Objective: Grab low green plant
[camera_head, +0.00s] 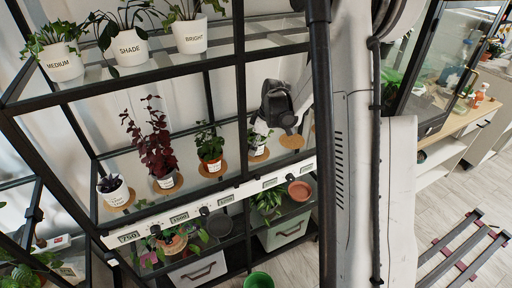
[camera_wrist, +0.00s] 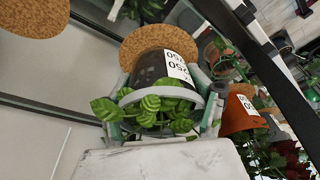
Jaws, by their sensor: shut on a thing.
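The low green plant has broad striped leaves (camera_wrist: 158,106) and sits in a dark pot with a pale rim and a white label (camera_wrist: 178,66). It fills the middle of the wrist view. My gripper (camera_wrist: 163,90) has one finger on each side of the pot and is shut on it. In the head view the plant (camera_head: 258,138) is on the middle shelf, just left of my dark gripper (camera_head: 278,104). A round cork mat (camera_wrist: 178,41) shows right behind the pot's base. I cannot tell whether the pot touches it.
An orange pot with a green plant (camera_head: 209,148) stands close on the left, then a dark red plant (camera_head: 154,140). An empty cork mat (camera_head: 292,141) lies to the right. The black shelf frame (camera_head: 240,85) and the upper shelf's pots (camera_head: 190,36) crowd the space.

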